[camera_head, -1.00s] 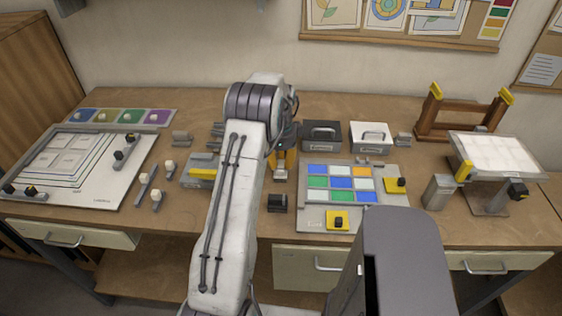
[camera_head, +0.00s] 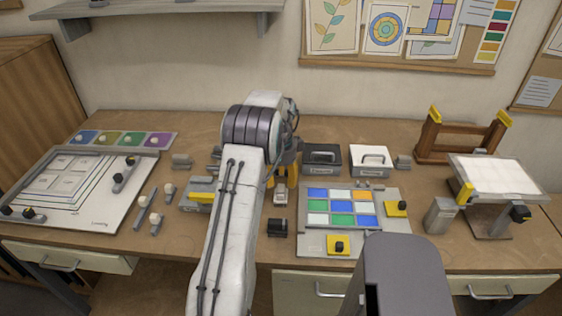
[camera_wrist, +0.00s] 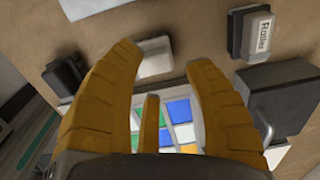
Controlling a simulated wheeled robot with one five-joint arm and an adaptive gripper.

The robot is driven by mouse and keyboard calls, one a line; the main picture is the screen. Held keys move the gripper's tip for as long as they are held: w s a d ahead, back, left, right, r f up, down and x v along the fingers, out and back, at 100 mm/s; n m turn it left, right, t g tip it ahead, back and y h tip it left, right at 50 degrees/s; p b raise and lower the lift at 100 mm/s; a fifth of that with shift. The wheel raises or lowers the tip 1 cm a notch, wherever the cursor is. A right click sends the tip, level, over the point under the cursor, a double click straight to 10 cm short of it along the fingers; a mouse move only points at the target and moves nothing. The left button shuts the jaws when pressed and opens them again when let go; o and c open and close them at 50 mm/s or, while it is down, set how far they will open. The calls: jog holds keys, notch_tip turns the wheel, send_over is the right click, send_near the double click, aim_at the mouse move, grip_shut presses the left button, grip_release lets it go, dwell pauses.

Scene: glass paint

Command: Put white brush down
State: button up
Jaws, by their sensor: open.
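My gripper (camera_head: 281,181) is open above the middle of the table; its orange fingers (camera_wrist: 166,66) also show in the wrist view. A pale block-like piece (camera_wrist: 155,57) lies on the table between and beyond the fingertips, apart from them. It shows in the head view as a small pale piece (camera_head: 280,197) just below the fingers. It may be the white brush, but its shape is too small to be sure. Nothing is visibly held.
A dark block (camera_head: 277,228) stands nearer the front. The coloured glass panel (camera_head: 318,246) lies to the right, with a dark box (camera_head: 322,170) and a white box (camera_head: 370,172) behind it. A block labelled Roller (camera_wrist: 236,40) stands near the fingers.

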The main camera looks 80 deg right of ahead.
aim_at(281, 187)
notch_tip(281, 187, up, 9)
dwell(0.4)
jog(key=shift+a, duration=0.1)
jog(key=w+a+r+n+h, duration=0.1)
jog(key=w+a+r+n, duration=0.25)
jog(key=w, duration=0.55)
jog(key=w+a+r+n, duration=0.3)
jog(key=w+a+n, duration=0.2)
jog(key=w, duration=0.3)
jog(key=w+a+r+n+t, duration=0.1)
jog(key=w+a+r+n, duration=0.1)
jog(key=w+a+n, duration=0.45)
jog(key=w+a+r+n, duration=0.15)
jog(key=w+a, duration=0.25)
jog(key=a, duration=0.5)
jog(key=a+r+n+t, duration=0.1)
jog(key=a+n+t, duration=0.1)
jog(key=a+n, duration=0.95)
jog(key=s+a+f+n, duration=0.2)
jog(key=s+a+n, duration=0.1)
jog(key=a, duration=0.5)
jog(key=s+a+f+n+t+y, duration=0.1)
jog(key=s+a+n, duration=0.3)
jog(key=a, duration=0.4)
jog(key=shift+s+a+f, duration=0.3)
jog(key=shift+a+f, duration=0.1)
